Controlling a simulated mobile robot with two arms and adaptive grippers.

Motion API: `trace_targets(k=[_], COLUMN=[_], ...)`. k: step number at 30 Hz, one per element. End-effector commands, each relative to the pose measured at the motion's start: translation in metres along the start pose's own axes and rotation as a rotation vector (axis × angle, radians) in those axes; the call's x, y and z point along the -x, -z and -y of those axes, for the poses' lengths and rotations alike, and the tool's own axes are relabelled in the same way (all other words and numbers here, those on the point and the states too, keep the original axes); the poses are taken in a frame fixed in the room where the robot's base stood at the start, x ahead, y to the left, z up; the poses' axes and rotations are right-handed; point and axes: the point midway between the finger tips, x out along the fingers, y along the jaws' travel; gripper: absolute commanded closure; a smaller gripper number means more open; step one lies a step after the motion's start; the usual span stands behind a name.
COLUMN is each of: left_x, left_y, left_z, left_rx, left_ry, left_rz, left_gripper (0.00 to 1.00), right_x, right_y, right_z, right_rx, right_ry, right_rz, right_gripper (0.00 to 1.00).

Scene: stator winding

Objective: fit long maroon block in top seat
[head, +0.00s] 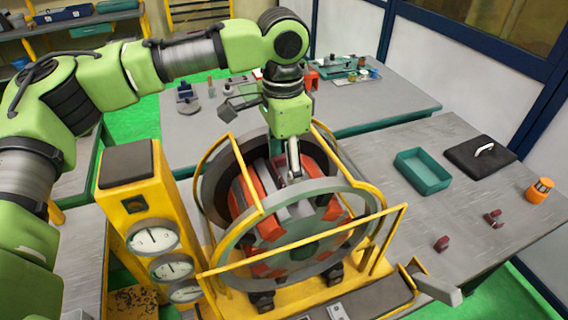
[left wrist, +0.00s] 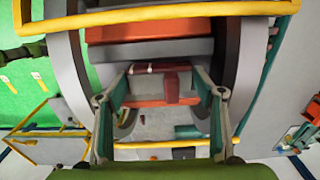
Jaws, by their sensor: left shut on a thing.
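My left gripper (head: 293,172) points down into the top of the round stator (head: 262,226), a grey-green ring with red-orange segments inside. In the left wrist view, the gripper (left wrist: 162,82) has one finger on each side of a maroon block (left wrist: 171,86), shut on it. Behind it lies a red-orange band (left wrist: 140,102). The block's lower end and the top seat are largely hidden, so I cannot tell whether the block is seated. Two other maroon blocks lie on the right table: one near the front (head: 441,243) and one farther right (head: 494,218). My right gripper does not show.
Yellow rails (head: 310,240) surround the stator. A yellow gauge post (head: 140,205) stands left of it.

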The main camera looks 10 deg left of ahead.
Motion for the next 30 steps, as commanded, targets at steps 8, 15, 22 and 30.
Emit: trace_targets(k=[8, 15, 22, 30], left_x=[0.0019, -0.0005, -0.0038, -0.0060], left_y=[0.0007, 0.0007, 0.0007, -0.0004], left_z=[0.0003, 0.0003, 0.0002, 0.0001], left_rx=[0.000, 0.000, 0.000, 0.000], left_ry=[0.001, 0.001, 0.001, -0.001], left_rz=[-0.003, -0.003, -0.003, 0.002], left_gripper=[0.77, 0.77, 0.18, 0.18], right_x=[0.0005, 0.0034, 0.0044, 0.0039], right_y=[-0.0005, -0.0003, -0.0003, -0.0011], right_z=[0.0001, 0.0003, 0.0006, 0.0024], right_rx=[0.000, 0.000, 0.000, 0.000], right_ry=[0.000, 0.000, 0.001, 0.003], right_rz=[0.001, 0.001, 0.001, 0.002], right_gripper=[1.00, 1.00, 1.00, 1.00])
